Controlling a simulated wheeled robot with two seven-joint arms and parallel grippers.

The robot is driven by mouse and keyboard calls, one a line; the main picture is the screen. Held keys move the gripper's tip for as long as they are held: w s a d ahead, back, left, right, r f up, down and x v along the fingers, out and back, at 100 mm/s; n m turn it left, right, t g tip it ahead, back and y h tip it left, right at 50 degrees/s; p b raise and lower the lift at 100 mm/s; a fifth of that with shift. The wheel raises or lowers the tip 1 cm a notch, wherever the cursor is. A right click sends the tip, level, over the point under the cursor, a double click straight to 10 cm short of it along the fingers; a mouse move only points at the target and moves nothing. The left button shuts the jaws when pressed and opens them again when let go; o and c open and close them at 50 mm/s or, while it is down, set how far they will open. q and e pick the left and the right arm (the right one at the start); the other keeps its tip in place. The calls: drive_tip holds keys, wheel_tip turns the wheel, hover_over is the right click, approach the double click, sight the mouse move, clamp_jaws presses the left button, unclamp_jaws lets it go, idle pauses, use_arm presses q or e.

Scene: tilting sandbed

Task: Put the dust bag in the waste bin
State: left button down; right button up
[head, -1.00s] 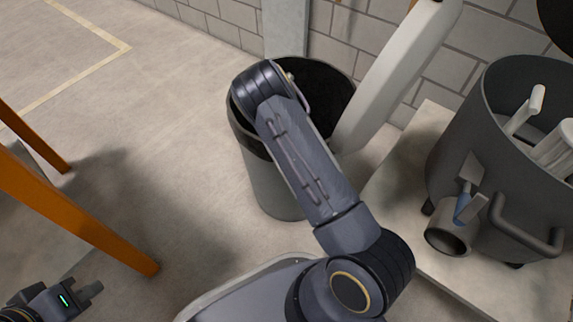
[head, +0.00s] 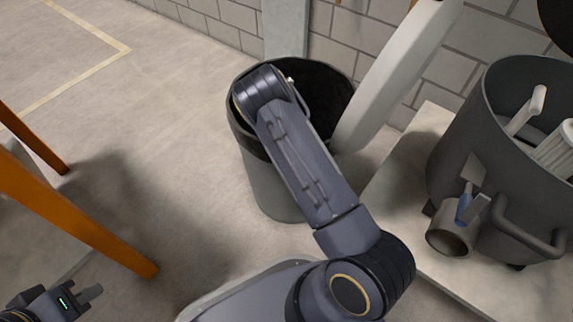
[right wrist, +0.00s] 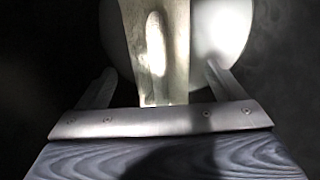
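The waste bin (head: 275,185) is a grey open-topped cylinder with a dark rim, standing on the floor against the wall. My right arm reaches over its rim, and its gripper is hidden down inside in the head view. In the right wrist view the right gripper (right wrist: 160,70) has its fingers apart. A beige flat piece (right wrist: 155,50), lit in the middle, stands between them with gaps at its sides. A pale rounded body (right wrist: 222,35) is behind it. These look like the dust bag, which the head view does not show. My left gripper (head: 92,292) is open and empty at lower left.
A dark drum (head: 455,130) with a side nozzle and handle stands on a pale board (head: 395,195) at right. A white slanted panel (head: 385,85) leans close beside the bin. An orange frame (head: 75,225) is at left. Floor between is clear.

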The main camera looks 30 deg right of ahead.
drive_tip(key=shift+o, duration=0.2)
drive_tip(key=shift+r, duration=0.1)
wheel_tip(320, 180, up, 13)
drive_tip(key=p, duration=0.7)
